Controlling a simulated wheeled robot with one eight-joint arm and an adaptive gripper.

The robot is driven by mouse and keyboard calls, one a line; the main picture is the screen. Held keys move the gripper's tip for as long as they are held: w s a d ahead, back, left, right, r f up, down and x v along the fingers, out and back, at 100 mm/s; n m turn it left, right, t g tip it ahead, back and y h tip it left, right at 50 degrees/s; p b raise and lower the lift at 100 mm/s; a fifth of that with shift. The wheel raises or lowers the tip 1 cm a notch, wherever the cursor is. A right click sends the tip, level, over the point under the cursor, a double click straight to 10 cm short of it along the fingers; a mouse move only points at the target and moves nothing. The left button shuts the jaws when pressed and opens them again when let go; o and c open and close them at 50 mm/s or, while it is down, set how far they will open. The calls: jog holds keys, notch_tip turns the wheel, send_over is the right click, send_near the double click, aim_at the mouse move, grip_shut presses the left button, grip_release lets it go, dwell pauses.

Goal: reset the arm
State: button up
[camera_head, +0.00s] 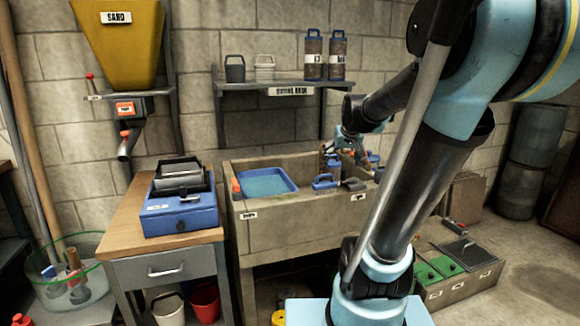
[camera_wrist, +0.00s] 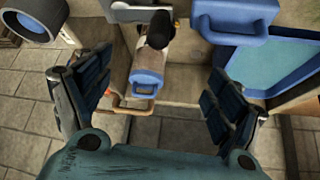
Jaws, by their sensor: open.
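My arm reaches from the right of the head view over the stone sink (camera_head: 300,222). My gripper (camera_head: 345,160) is small there, over the sink's right part, and its fingers are hard to make out among the items. In the wrist view my gripper (camera_wrist: 160,100) is open, with its dark ribbed fingers wide apart. A dark item with a blue end (camera_wrist: 146,82) shows between the fingers. I cannot tell whether it touches them, but the fingers are not closed on it.
A blue basin (camera_head: 265,183) sits in the sink's left part. A blue case (camera_head: 180,212) stands on the wooden-topped cabinet (camera_head: 125,226). A wall shelf (camera_head: 270,86) above the sink holds canisters.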

jog(key=s+f+g, duration=0.2)
jog(key=s+f, duration=0.5)
jog(key=s, duration=0.6)
jog(key=s+f+g, duration=0.2)
jog(key=s+f, duration=0.6)
jog(key=s, duration=0.5)
jog(key=shift+g, duration=0.3)
jog(key=shift+w+f, duration=0.1)
jog(key=shift+f, duration=0.05)
jog(key=shift+w+f, duration=0.15)
jog(key=shift+w, duration=0.2)
